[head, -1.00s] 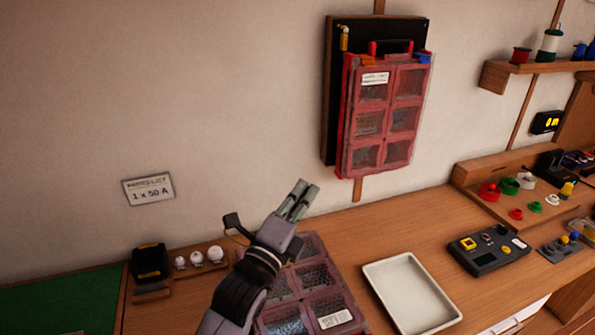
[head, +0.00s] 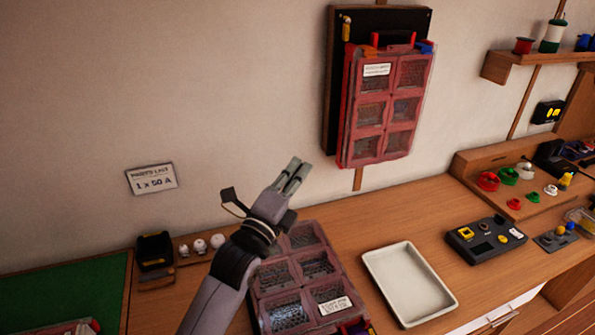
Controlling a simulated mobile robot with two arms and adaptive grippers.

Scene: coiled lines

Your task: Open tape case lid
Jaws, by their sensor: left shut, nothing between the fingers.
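I cannot tell for sure which thing is the tape case. A red case with clear-windowed compartments (head: 390,108) hangs upright on a black wall panel, with a white label near its top. A similar red compartment case (head: 304,268) lies on the bench, its lid looking shut; my left arm hides part of its left side. My left gripper (head: 297,166) is shut and empty, its fingers pointing up and to the right, above the bench case in the picture and apart from the wall case. My right gripper is not in view.
A white tray (head: 408,285) stands right of the bench case, with a dark device (head: 486,242) beyond it. A black box (head: 155,251) and small white knobs stand left. A green mat (head: 65,290) covers the left end. A parts rack (head: 520,180) stands at the right.

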